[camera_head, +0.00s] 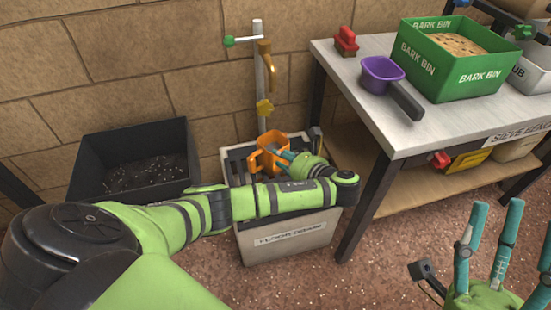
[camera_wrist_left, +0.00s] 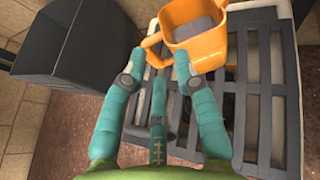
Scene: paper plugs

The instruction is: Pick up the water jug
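The orange water jug (camera_head: 268,152) stands upright on the slatted top of the floor drain (camera_head: 290,242), below the brass tap. In the left wrist view the jug (camera_wrist_left: 200,45) is at the top, with grey inside and its handle pointing left. My left gripper (camera_head: 283,158) is at the jug's near right side, partly hidden by its own wrist. In the left wrist view its teal fingers (camera_wrist_left: 158,66) are spread apart, with the handle between or just beyond the tips; contact cannot be told. My right gripper (camera_head: 491,230) is open and empty at lower right.
The brass tap (camera_head: 265,60) on its pipe rises behind the jug. A black bin (camera_head: 130,140) of dark material stands left. A bench (camera_head: 400,130) at right holds a purple scoop (camera_head: 382,72) and a green bark bin (camera_head: 445,75).

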